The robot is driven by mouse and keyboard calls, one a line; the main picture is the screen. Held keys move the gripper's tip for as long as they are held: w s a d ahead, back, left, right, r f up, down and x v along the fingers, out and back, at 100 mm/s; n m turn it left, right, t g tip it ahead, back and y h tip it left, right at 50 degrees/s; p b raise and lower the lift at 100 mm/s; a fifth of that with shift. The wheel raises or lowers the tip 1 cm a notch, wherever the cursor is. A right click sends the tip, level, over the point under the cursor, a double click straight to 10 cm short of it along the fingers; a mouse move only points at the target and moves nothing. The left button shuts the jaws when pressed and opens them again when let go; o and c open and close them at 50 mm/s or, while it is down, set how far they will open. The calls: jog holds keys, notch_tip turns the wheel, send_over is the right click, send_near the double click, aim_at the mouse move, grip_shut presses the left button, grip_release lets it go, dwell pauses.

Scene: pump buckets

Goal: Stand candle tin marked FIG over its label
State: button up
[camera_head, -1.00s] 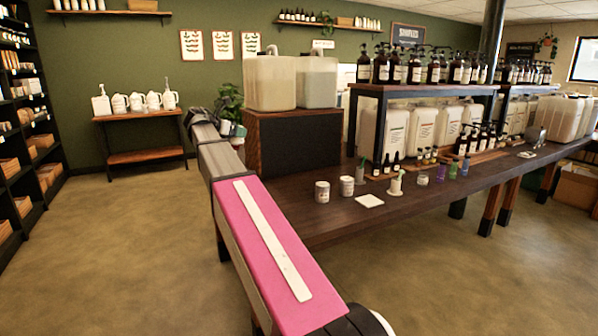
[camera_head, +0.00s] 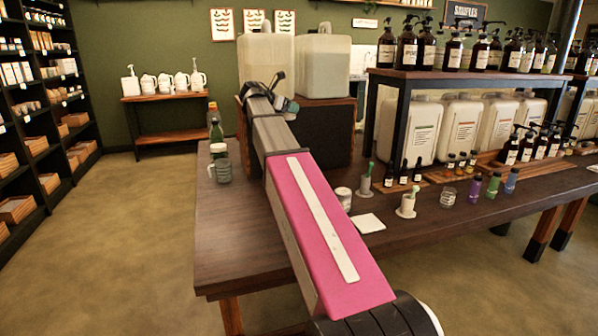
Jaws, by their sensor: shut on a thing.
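My arm, with a pink link, reaches forward over the dark wooden table (camera_head: 235,262). My gripper (camera_head: 287,106) is at the arm's far end, small and partly hidden by the arm. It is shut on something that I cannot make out. A small white candle tin (camera_head: 343,197) stands on the table just right of the pink link; its marking is too small to read. A square white card (camera_head: 368,223) lies flat right of that tin. The FIG tin and its label cannot be told by their writing. The pink link covers table to the tin's left.
A glass mug (camera_head: 222,170) and a dark green bottle (camera_head: 215,127) stand at the table's left edge. A pale holder (camera_head: 406,206), a glass jar (camera_head: 447,197) and small coloured bottles (camera_head: 474,187) stand to the right. Large jugs (camera_head: 266,58) stand behind. The table's front-left area is bare.

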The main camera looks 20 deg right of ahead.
notch_tip(320, 180, down, 28)
jog(key=shift+r, duration=0.1)
dwell(0.6)
jog(key=o, duration=1)
